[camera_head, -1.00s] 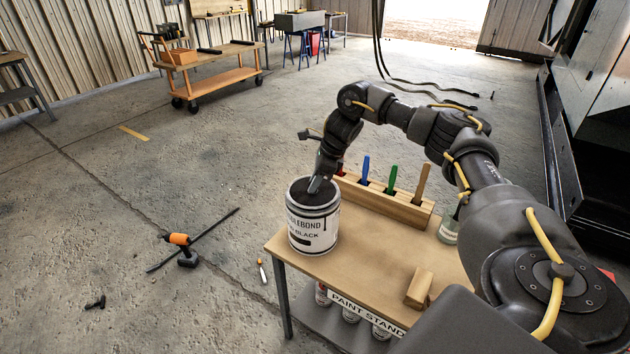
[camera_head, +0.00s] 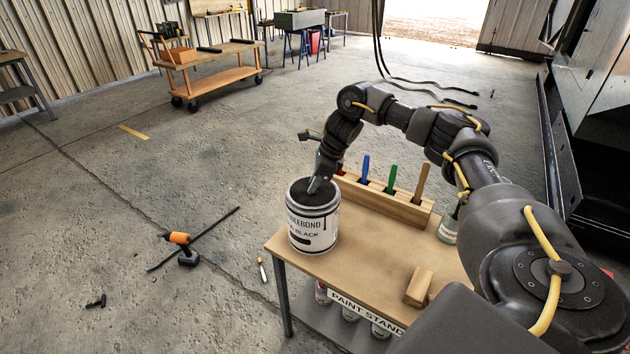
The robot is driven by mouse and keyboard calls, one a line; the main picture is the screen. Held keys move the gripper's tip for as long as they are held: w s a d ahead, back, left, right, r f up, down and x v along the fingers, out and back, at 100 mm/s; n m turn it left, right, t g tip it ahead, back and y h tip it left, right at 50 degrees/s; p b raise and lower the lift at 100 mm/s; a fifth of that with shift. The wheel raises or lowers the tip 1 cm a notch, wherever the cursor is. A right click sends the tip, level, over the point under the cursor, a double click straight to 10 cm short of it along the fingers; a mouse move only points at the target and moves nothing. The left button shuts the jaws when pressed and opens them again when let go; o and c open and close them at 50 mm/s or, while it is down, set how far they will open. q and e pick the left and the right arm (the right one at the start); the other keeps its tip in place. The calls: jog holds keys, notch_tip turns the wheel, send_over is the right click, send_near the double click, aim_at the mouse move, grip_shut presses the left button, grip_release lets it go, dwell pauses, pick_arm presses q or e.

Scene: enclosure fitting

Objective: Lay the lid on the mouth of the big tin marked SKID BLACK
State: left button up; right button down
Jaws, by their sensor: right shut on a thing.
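The big tin (camera_head: 314,232) stands upright at the left end of the paint stand's top. Its white label shows part of a brand name and the word BLACK; the rest is turned away or cut off. A dark round lid (camera_head: 312,193) shows at the tin's mouth, inside the rim. I cannot tell whether it is fully seated. My right gripper (camera_head: 316,184) reaches down over the tin from behind, its fingers at the middle of the lid and shut on it. What the fingertips grasp is too small to see. My left gripper is not in view.
A wooden rack (camera_head: 385,200) with coloured handles stands behind the tin. A glass jar (camera_head: 448,230) and a wooden block (camera_head: 418,286) are farther right on the stand (camera_head: 350,268). The stand's left edge lies close to the tin. A drill (camera_head: 181,246) lies on the floor.

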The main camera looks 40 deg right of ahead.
dwell(0.3)
jog(key=c, duration=0.7)
grip_release()
jog(key=shift+r, duration=0.1)
jog(key=shift+r+p, duration=3.35)
jog(key=shift+r, duration=0.55)
jog(key=shift+f, duration=0.1)
